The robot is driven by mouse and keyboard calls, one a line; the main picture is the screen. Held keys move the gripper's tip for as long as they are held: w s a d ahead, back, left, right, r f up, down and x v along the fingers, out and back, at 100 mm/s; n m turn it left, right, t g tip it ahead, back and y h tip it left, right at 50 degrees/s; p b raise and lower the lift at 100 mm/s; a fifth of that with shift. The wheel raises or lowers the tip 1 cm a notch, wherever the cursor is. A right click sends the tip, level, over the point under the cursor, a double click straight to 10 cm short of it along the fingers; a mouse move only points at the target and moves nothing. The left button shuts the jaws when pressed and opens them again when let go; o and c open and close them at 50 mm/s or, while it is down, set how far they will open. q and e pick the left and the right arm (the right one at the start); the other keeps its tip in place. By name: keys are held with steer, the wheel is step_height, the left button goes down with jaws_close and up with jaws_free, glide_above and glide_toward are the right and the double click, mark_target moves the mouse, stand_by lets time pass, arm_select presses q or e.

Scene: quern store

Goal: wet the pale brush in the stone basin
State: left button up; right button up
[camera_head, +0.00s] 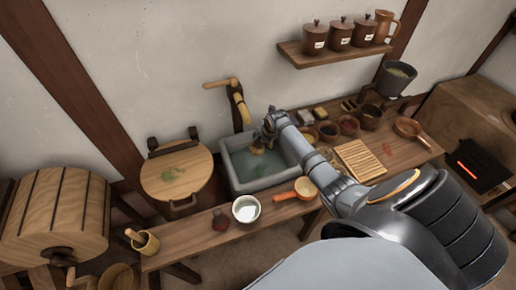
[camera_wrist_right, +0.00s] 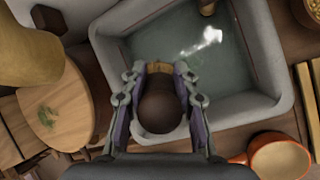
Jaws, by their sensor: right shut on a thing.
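The grey stone basin (camera_head: 268,182) is set into the wooden bench and holds greenish water. Its rim also shows in the right wrist view (camera_wrist_right: 243,108). In the right wrist view, the brush's dark round body (camera_wrist_right: 160,108) sits between the fingers, near the basin's rim. I cannot tell whether the bristles touch the water. My left gripper is not in view.
A wooden spout (camera_head: 241,107) hangs on the wall just behind the basin. A white bowl (camera_head: 246,209) and an orange-handled pan (camera_head: 304,187) stand in front. A round wooden lid (camera_head: 177,173) is at left. Small bowls and a slatted board (camera_head: 360,160) lie at right.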

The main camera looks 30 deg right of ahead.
mark_target(261, 144)
step_height(261, 144, up, 4)
steer(key=p, duration=0.3)
steer(key=shift+r+p, duration=0.15)
steer(key=shift+p, duration=0.25)
steer(key=shift+f, duration=0.25)
step_height(261, 144, down, 9)
steer(key=b, duration=0.9)
steer(key=shift+r, duration=0.4)
